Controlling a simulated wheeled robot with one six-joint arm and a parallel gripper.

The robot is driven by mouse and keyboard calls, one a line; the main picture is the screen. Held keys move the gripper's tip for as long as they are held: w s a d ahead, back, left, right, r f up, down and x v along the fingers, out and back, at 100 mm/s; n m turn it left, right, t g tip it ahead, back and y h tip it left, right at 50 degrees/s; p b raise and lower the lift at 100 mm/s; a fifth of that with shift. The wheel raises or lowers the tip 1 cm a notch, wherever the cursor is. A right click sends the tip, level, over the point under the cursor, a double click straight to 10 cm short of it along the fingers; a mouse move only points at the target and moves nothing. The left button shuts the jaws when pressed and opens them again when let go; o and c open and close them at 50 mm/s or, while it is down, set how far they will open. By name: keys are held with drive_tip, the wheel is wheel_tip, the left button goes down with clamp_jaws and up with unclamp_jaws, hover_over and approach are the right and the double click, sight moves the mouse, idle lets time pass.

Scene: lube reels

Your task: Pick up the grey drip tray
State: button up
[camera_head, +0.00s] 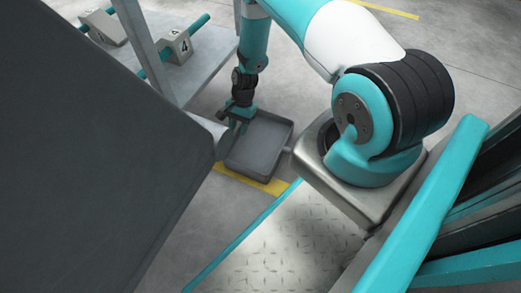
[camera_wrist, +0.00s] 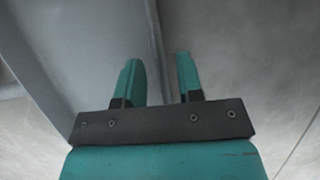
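The grey drip tray (camera_head: 262,146) is a shallow rectangular pan lying on the floor. In the wrist view the tray (camera_wrist: 75,45) fills the left side, with a raised rim running down toward my gripper. My gripper (camera_wrist: 158,62) has two teal fingers spread apart. The rim passes between them with gaps visible on both sides. In the head view my gripper (camera_head: 236,121) is low at the tray's left edge. The fingertips are too small there to make out, and I cannot tell whether they touch the tray.
A grey rack (camera_head: 196,65) with teal bars and numbered blocks, one marked 4 (camera_head: 180,47), stands at the upper left. A large dark panel (camera_head: 95,150) blocks the left foreground. A yellow floor line (camera_head: 250,180) runs by the tray. Bare floor lies beyond the tray.

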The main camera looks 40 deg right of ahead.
drive_tip(key=shift+x, duration=0.8)
drive_tip(key=shift+d+r, duration=0.1)
clamp_jaws()
drive_tip(key=shift+r, duration=0.1)
